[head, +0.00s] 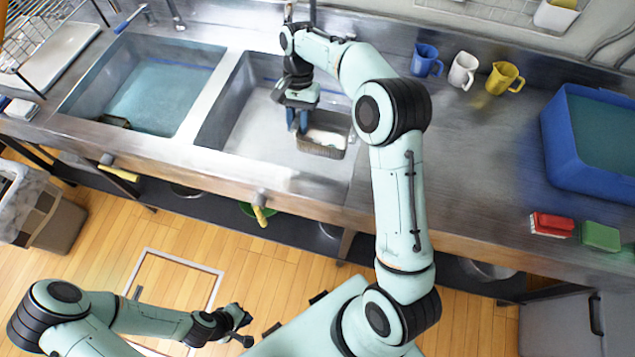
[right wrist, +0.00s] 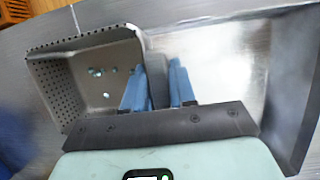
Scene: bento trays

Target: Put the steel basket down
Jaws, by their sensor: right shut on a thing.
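The steel basket (head: 322,149) is a small perforated metal box in the right-hand sink basin (head: 235,115), at that basin's right side. In the right wrist view the basket (right wrist: 95,45) has small pale bits on its floor. My right gripper (head: 297,122) reaches down into the basin and is shut on the basket's left wall. Its blue fingers (right wrist: 160,85) straddle that wall in the right wrist view. I cannot tell whether the basket's underside touches the basin floor. My left gripper (head: 236,322) hangs low over the wooden floor, away from the counter; its fingers are too small to judge.
The left basin (head: 150,85) holds water. Blue (head: 426,58), white (head: 462,70) and yellow (head: 503,78) mugs stand at the counter's back. A blue tub (head: 560,150) of water, a red sponge (head: 552,225) and a green one (head: 600,236) are at right. The middle counter is clear.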

